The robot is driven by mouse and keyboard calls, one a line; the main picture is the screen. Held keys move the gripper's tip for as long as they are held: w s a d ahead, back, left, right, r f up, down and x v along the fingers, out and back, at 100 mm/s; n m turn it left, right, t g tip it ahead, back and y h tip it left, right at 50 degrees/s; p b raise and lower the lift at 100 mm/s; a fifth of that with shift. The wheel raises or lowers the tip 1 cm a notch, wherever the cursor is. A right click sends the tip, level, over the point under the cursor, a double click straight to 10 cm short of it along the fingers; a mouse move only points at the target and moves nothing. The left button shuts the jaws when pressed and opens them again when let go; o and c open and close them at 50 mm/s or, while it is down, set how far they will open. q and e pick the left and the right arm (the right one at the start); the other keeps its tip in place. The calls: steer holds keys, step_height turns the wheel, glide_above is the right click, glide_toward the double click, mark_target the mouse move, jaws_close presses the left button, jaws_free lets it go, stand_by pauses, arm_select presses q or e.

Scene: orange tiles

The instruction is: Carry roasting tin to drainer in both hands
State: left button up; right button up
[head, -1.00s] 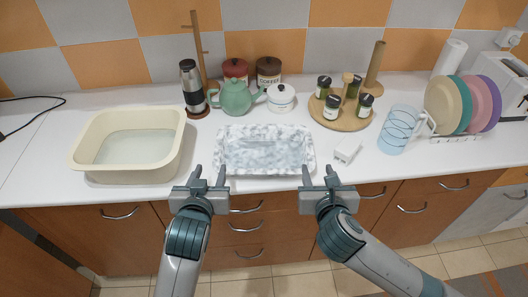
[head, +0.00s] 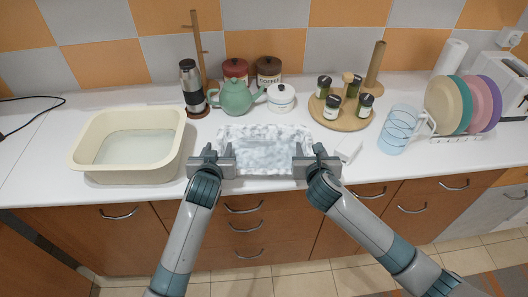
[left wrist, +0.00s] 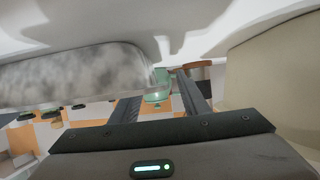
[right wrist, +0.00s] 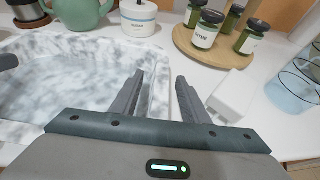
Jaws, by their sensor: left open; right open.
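The roasting tin (head: 265,140), marbled white and grey, lies on the white counter in the middle of the head view. My left gripper (head: 212,152) is open at the tin's left end, and my right gripper (head: 319,152) is open at its right end. In the right wrist view the tin's right wall (right wrist: 158,92) shows between the open fingers. In the left wrist view the tin's end (left wrist: 130,70) reaches across the near finger; contact cannot be told. The white drainer (head: 458,138) at the far right holds several coloured plates.
A cream basin (head: 90,165) stands left of the tin. A teapot (head: 236,98), a white pot (head: 281,97) and a round spice stand (head: 340,122) are behind it.

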arm_select(q)
steer(key=shift+w+f, duration=0.2)
steer(key=shift+w, duration=0.3)
arm_select(e)
steer(key=shift+w+f, duration=0.15)
steer(key=shift+w, duration=0.35)
arm_select(q)
steer(key=shift+c, duration=0.5)
arm_select(e)
steer(key=shift+c, duration=0.5)
arm_select(q)
jaws_close()
arm_select(e)
jaws_close()
arm_select(q)
steer(key=shift+r, duration=0.1)
